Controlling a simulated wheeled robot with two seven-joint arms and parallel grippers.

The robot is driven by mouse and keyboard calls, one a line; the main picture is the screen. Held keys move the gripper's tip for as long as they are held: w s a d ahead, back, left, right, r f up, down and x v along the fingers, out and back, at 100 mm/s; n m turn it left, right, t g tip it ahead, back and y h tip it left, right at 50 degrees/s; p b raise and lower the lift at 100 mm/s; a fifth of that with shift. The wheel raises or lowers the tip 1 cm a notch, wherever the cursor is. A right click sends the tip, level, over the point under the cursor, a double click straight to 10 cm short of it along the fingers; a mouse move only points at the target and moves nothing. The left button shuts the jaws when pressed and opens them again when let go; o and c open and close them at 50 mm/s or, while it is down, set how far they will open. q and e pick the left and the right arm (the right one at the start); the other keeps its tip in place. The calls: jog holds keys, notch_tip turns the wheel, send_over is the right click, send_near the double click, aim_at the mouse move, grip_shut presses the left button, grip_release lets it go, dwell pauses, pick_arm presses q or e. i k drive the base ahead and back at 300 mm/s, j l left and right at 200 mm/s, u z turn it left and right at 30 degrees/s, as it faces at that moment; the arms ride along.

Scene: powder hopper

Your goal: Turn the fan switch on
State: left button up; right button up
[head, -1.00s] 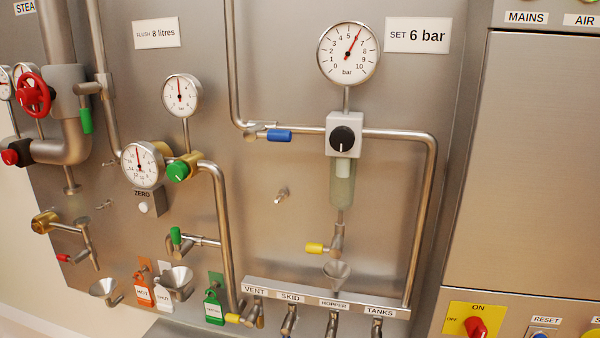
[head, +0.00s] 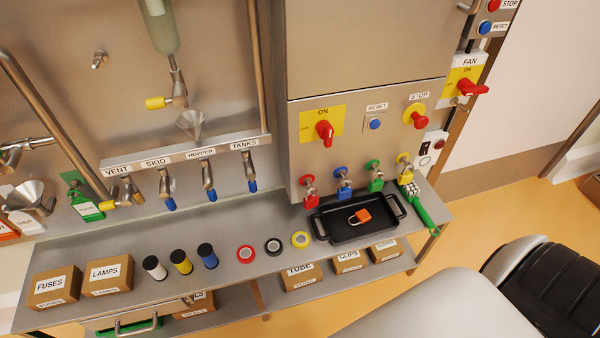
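The fan switch (head: 470,88) is a red rotary handle on a yellow plate at the upper right of the head view. The plate sits on the side of the steel cabinet, below a white FAN label (head: 469,62). The plate has ON at its top and OFF at its left. The handle juts out to the right, seen at a slant, so I cannot tell its setting for sure.
Another red ON/OFF switch (head: 325,132) is on the cabinet front, left of a blue reset button (head: 375,123) and a red stop button (head: 418,118). Below are several coloured padlocks, a black tray (head: 350,235) and a steel shelf (head: 215,225).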

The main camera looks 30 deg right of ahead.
aim_at(468, 88)
jog(key=z, duration=2)
